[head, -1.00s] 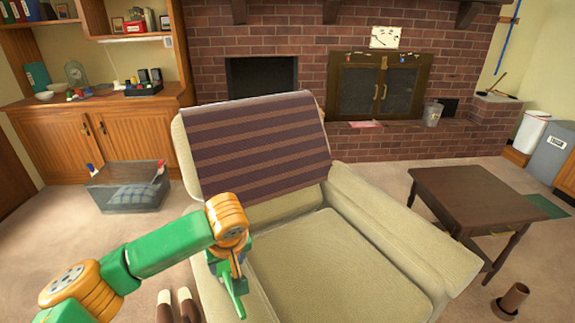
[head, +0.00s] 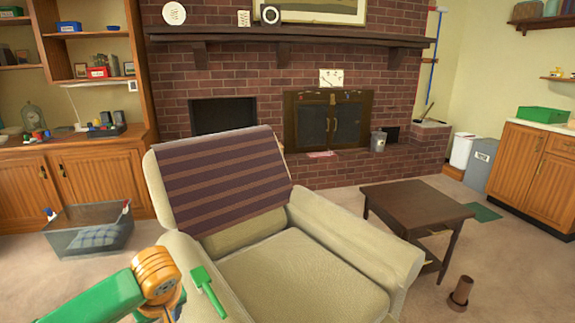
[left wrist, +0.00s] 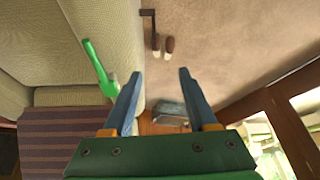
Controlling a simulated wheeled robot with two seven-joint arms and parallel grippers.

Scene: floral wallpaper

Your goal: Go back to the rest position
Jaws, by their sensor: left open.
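My left gripper (head: 172,310) is low in the head view, beside the left armrest of the armchair (head: 290,270). In the left wrist view its two blue fingers (left wrist: 160,77) are spread apart with nothing between them. A green handled object (head: 208,290) rests on the armchair's left armrest, just right of the gripper in the head view. It also shows in the left wrist view (left wrist: 98,68), left of the fingers and apart from them. My right gripper is not in view.
A striped blanket (head: 220,180) hangs over the chair's backrest. A clear bin (head: 90,232) stands on the carpet at left. A dark side table (head: 415,205) and a brown cup-like object (head: 460,292) are at right. The brick fireplace (head: 260,110) is behind.

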